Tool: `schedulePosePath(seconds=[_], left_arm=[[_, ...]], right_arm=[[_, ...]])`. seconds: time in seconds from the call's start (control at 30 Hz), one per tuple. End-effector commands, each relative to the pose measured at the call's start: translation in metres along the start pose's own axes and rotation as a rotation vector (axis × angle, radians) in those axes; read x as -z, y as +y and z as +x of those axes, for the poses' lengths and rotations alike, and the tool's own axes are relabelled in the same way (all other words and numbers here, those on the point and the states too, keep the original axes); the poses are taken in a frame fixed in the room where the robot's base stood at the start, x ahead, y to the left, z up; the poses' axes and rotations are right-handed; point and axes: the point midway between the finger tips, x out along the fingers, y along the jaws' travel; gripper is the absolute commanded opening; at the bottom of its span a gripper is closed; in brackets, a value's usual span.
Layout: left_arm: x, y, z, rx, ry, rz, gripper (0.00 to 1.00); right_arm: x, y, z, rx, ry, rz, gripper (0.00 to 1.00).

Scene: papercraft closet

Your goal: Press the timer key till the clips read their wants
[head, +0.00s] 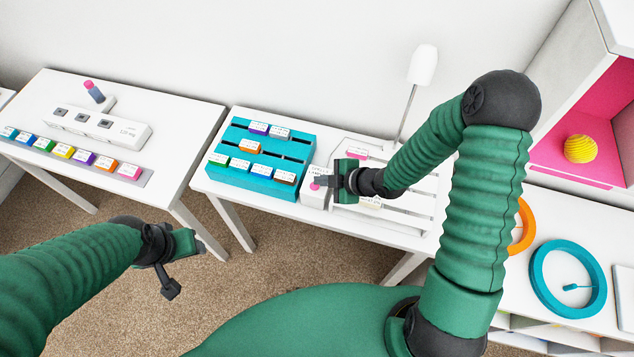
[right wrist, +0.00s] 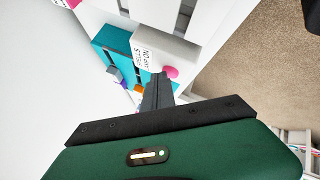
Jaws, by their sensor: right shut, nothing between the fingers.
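A small white box with printed text (head: 317,199) stands between the teal rack and the white slotted board. Its round pink key (right wrist: 171,72) shows in the right wrist view, right beside my fingertips; I cannot tell if they touch. My right gripper (head: 322,182) is shut and empty over this box. The teal rack (head: 226,180) holds several labelled clips in its slots, among them a purple clip (head: 259,128) and an orange clip (head: 250,146). Their readings are too small to read. My left gripper (head: 186,268) hangs low over the carpet, away from the tables; its jaws are unclear.
The white slotted board (head: 425,203) bears a pink-marked clip (head: 354,153), partly behind my right arm. A lamp (head: 423,65) stands behind. The left table (head: 190,120) has a row of coloured clips. A teal ring (head: 536,282) lies at the right.

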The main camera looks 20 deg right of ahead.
Motion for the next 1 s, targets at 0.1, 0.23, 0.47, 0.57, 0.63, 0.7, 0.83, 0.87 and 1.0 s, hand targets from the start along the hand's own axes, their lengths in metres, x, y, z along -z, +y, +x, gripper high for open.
schedulePosePath(seconds=[0.1, 0.23, 0.47, 0.57, 0.63, 0.7, 0.83, 0.87, 1.0], left_arm=[[0.000, 0.000, 0.001, 0.000, 0.000, 0.000, 0.54], [0.000, 0.000, 0.001, 0.000, 0.000, 0.000, 0.54], [0.000, 0.000, -0.001, 0.000, 0.000, -0.001, 0.54], [0.001, 0.000, -0.004, 0.000, 0.000, -0.001, 0.54], [0.001, 0.000, -0.004, 0.000, 0.000, 0.000, 0.54], [0.001, 0.000, -0.004, 0.000, 0.000, 0.000, 0.54], [0.001, 0.000, -0.004, 0.000, 0.000, 0.000, 0.54], [0.001, 0.000, -0.004, 0.000, 0.000, 0.000, 0.54], [0.003, 0.000, -0.013, 0.000, 0.000, -0.001, 0.54]], right_arm=[[-0.003, -0.001, 0.001, 0.001, -0.003, 0.000, 0.00], [-0.003, -0.002, 0.001, 0.002, -0.003, 0.000, 0.00], [0.000, 0.000, 0.000, 0.003, -0.001, 0.000, 0.00], [0.005, 0.002, -0.002, 0.002, -0.001, 0.000, 0.00], [0.007, 0.003, -0.003, 0.001, -0.001, 0.001, 0.00], [0.007, 0.002, -0.003, 0.001, -0.002, 0.002, 0.00], [0.007, 0.002, -0.003, 0.001, -0.002, 0.002, 0.00], [0.007, 0.003, -0.003, 0.001, -0.002, 0.001, 0.00], [0.013, 0.008, -0.010, 0.000, -0.002, 0.001, 0.00]])
